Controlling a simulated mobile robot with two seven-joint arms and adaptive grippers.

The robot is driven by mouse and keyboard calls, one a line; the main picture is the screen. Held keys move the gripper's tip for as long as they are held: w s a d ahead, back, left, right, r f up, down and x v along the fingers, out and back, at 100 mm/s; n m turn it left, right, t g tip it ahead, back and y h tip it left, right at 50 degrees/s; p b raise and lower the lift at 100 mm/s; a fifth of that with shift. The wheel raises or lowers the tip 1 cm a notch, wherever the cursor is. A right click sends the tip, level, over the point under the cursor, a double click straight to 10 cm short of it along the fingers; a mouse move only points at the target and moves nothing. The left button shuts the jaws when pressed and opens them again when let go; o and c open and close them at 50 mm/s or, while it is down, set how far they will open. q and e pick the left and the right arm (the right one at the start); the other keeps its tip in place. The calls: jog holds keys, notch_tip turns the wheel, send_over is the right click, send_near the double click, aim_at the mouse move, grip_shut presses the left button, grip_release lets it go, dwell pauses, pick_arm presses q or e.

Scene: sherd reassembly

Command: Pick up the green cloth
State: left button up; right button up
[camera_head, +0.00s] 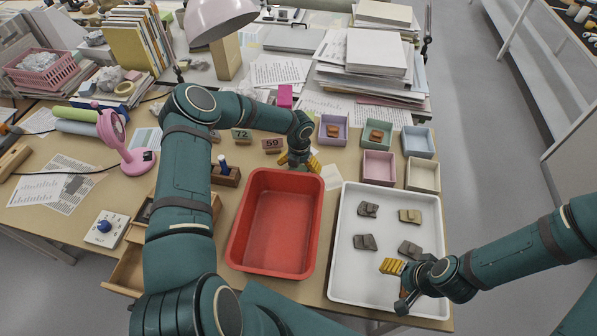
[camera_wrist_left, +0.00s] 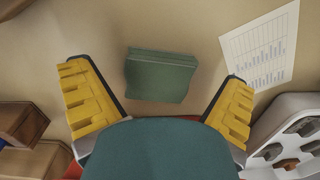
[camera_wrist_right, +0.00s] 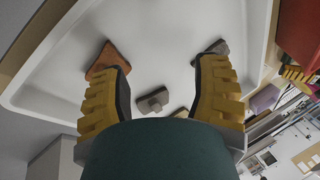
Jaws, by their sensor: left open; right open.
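The green cloth (camera_wrist_left: 160,76) lies folded on the tan tabletop in the left wrist view. It sits between the spread yellow fingers of my left gripper (camera_wrist_left: 157,82), with space on both sides, and neither finger touches it. In the head view my left gripper (camera_head: 298,161) is low behind the red tub, and it and its arm mostly hide the cloth there. My right gripper (camera_head: 396,283) is open and empty over the front of the white tray (camera_head: 345,285); it also shows open in the right wrist view (camera_wrist_right: 163,66).
The red tub (camera_head: 272,222) stands just in front of my left gripper. Several sherds (camera_head: 364,242) lie in the white tray. Small coloured boxes (camera_head: 379,168), number cards (camera_head: 272,144) and a printed sheet (camera_wrist_left: 262,46) are close by. A pink magnifier lamp (camera_head: 125,148) stands at left.

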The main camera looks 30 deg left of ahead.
aim_at(299, 168)
pick_arm(q)
jog(key=shift+f, duration=0.35)
jog(key=shift+c, duration=0.3)
jog(key=c, duration=1)
notch_tip(299, 168, up, 10)
jog(key=shift+r+p, duration=0.1)
jog(key=shift+p, duration=0.2)
